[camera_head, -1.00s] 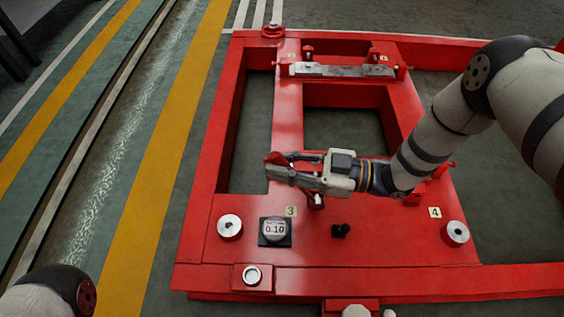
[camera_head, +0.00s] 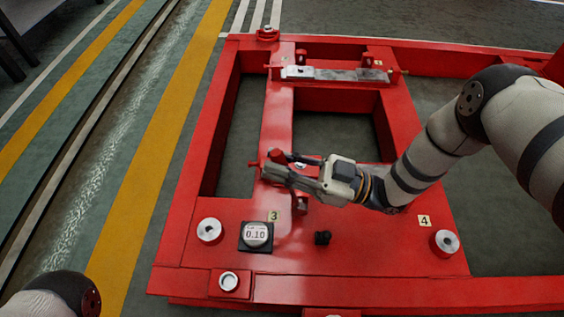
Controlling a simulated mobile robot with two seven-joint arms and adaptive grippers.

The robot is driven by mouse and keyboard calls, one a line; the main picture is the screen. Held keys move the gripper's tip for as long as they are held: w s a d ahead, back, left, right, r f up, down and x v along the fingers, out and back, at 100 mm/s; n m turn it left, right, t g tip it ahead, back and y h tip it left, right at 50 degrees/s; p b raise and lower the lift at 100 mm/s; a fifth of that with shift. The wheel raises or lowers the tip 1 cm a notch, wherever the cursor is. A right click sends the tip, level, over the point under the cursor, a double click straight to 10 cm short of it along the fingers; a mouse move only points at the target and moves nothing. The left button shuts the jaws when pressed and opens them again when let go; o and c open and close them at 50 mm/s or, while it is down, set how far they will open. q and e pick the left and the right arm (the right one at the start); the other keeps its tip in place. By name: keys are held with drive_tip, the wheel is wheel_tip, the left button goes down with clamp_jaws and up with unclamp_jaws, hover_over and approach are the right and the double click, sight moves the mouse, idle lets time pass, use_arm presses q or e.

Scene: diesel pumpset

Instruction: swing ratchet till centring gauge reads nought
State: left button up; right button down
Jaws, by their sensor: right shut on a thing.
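The centring gauge (camera_head: 256,234) is a round white dial on a black square base, on the red bedplate beside the "3" tag; it reads 0.10. My right gripper (camera_head: 279,172) is above the plate, behind the gauge in the view, pointing left. It is shut on what looks like the ratchet (camera_head: 277,156), of which only a red part shows at the fingertips. The fingers hide most of it, and I cannot tell how it sits on its bolt. My left gripper is out of view.
The red bedplate (camera_head: 190,250) has open gaps between its beams. A grey metal bar (camera_head: 335,74) lies across its far end. Silver round pads (camera_head: 210,230) and (camera_head: 445,242) stand near the front corners. Open floor lies left.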

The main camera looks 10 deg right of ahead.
drive_tip(key=c, duration=1.4)
unclamp_jaws()
drive_tip(key=v, duration=1.2)
